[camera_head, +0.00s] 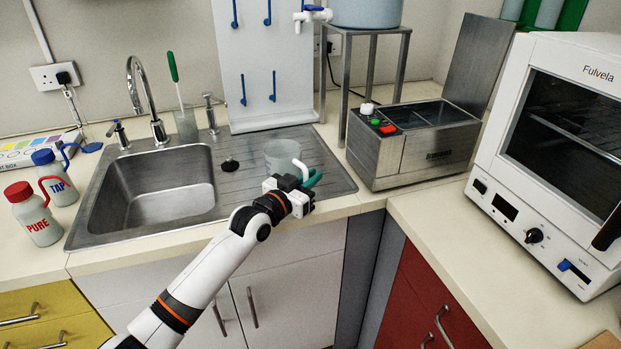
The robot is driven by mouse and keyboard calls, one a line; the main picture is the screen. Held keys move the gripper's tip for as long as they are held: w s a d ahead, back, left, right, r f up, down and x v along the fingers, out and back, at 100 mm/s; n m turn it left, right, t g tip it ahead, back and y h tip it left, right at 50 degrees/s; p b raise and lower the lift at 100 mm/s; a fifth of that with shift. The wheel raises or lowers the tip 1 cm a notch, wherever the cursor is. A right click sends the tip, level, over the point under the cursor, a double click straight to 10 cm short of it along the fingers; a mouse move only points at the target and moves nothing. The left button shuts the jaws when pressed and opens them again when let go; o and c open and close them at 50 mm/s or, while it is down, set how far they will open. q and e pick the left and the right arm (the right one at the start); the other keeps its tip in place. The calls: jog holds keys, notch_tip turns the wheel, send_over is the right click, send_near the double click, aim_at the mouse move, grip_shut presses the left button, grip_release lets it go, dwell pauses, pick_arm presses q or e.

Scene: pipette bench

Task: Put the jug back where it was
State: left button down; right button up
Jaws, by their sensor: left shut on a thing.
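The jug (281,153) is a translucent, pale vessel at the right part of the sink's ribbed drainboard, near its front. A white curved handle shows at its front right. My left gripper (311,179), with green fingers, is at the front right of the jug, shut on its handle. The jug looks upright. The gripper and wrist hide its lower front, so I cannot tell whether its base touches the drainboard. My right gripper is not in view.
The sink basin (168,190) is empty, with a tap (148,95) behind it. A peg board (268,60) stands behind the drainboard. A steel water bath (412,145) is to the right. PURE (36,222) and TAP (58,185) bottles stand at the left.

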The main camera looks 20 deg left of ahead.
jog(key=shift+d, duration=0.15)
pick_arm(q)
jog(key=c, duration=1.5)
grip_release()
jog(key=shift+f, duration=0.1)
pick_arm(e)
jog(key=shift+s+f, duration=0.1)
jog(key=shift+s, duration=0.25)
pick_arm(q)
jog(key=v, duration=1.2)
jog(key=shift+b, duration=0.3)
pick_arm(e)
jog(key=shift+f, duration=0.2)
